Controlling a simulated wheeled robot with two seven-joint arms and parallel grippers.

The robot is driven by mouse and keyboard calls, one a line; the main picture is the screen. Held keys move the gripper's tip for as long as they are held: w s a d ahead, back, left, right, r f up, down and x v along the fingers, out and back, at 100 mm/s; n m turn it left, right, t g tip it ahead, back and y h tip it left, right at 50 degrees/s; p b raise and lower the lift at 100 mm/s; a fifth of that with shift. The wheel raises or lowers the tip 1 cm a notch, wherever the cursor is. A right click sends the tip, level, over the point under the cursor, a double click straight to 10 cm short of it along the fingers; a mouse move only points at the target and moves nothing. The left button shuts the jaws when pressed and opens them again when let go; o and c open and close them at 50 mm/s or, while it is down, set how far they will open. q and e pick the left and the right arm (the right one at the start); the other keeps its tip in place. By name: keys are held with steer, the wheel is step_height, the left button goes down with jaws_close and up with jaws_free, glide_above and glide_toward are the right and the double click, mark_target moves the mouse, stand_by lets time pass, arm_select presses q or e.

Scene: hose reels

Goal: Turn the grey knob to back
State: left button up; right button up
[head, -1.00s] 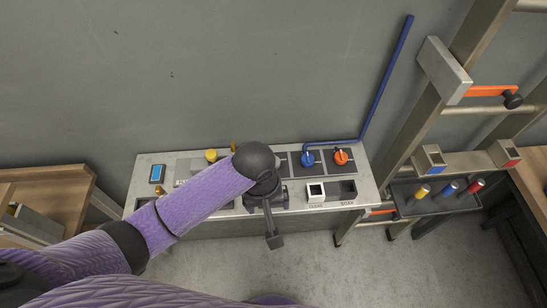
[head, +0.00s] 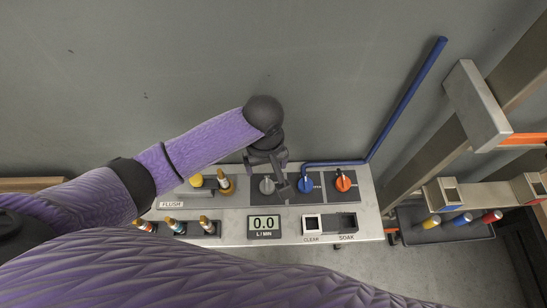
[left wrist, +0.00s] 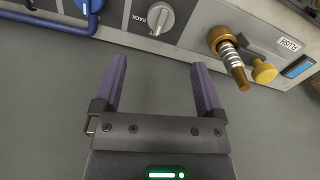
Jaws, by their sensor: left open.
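The grey knob (head: 267,186) sits on a dark plate of the bench panel, left of the blue knob (head: 305,184) and the orange knob (head: 343,181). The grey knob also shows at the top of the left wrist view (left wrist: 160,17), with the word BACK partly visible beside it; its exact pointing is too small to tell. My left gripper (head: 266,163) is over the panel's back edge by the grey knob. In the left wrist view its purple fingers (left wrist: 159,70) are spread and empty, apart from the knob. My right gripper is out of view.
A blue hose (head: 405,103) runs from the blue knob up the wall. Brass fittings (head: 226,183) and a yellow knob (head: 196,181) stand left of the grey knob. A display (head: 264,224) reads 0.0. A metal rack (head: 475,100) stands at the right.

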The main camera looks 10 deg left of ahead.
mark_target(267, 184)
arm_select(q)
steer(key=shift+w+f, duration=0.25)
steer(key=shift+f, duration=0.1)
steer(key=f+b, duration=0.1)
steer(key=f, duration=0.2)
steer(key=f+b, duration=0.1)
steer(key=f, duration=0.1)
steer(key=f+b, duration=0.1)
steer(key=f, duration=0.2)
steer(key=shift+s+f+b, duration=0.3)
steer(key=shift+s, duration=0.05)
steer(key=shift+s+f, duration=0.1)
steer(key=shift+f, duration=0.15)
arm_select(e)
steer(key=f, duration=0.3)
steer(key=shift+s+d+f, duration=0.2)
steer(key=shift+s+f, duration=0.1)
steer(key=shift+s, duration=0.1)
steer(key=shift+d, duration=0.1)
arm_select(q)
steer(key=shift+c, duration=1)
jaws_close()
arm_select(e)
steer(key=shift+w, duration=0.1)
